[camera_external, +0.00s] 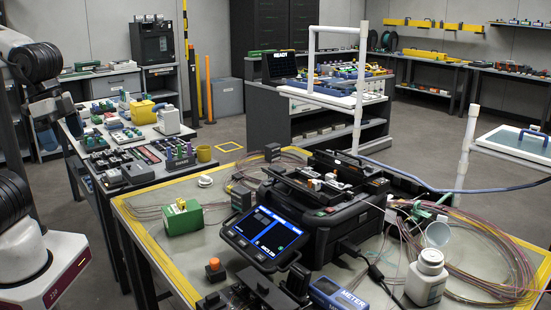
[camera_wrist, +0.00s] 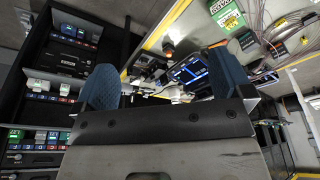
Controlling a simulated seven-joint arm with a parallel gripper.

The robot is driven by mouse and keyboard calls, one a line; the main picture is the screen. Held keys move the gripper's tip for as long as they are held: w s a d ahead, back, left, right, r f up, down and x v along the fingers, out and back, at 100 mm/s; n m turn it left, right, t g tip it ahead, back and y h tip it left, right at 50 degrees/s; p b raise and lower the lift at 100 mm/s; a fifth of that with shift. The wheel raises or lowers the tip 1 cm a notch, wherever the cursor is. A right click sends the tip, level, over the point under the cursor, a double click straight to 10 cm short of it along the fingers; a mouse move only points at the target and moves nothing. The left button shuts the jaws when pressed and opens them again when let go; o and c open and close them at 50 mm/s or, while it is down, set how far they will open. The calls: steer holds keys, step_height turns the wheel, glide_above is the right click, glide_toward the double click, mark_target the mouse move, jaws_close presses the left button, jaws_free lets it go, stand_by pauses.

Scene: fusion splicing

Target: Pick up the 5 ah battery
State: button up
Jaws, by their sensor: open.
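My gripper (camera_wrist: 165,84) shows in the wrist view with its two blue-padded fingers wide apart and nothing between them. Dark block-like items (camera_external: 137,172) lie on the side table, too small to identify.
The near table (camera_external: 190,277) has a yellow edge and holds a black splicer (camera_external: 330,215) with a lit screen (camera_external: 264,235), a white bottle (camera_external: 427,277) and coiled fibres (camera_external: 495,250). White posts (camera_external: 467,150) rise behind.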

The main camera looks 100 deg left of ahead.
steer(key=w+a+f+n+t+y, duration=0.15)
steer(key=w+a, duration=0.35)
steer(key=w, duration=0.5)
steer(key=w+a+f+n+t, duration=0.1)
steer(key=w+a+f+t, duration=0.3)
steer(key=w, duration=0.6)
steer(key=w+a+f+n+g, duration=0.1)
steer(key=w+a+n, duration=0.1)
steer(key=w+a, duration=0.7)
steer(key=n+t+y, duration=0.2)
steer(key=n+y, duration=0.3)
steer(key=y, duration=0.2)
glide_toward(276, 168)
steer(key=x, duration=0.3)
steer(key=shift+w+d+r+g, duration=0.1)
steer(key=shift+d+g, duration=0.15)
steer(key=shift+x, duration=1.3)
steer(key=shift+w+a, duration=0.1)
steer(key=shift+a, duration=0.05)
steer(key=shift+x, duration=2.45)
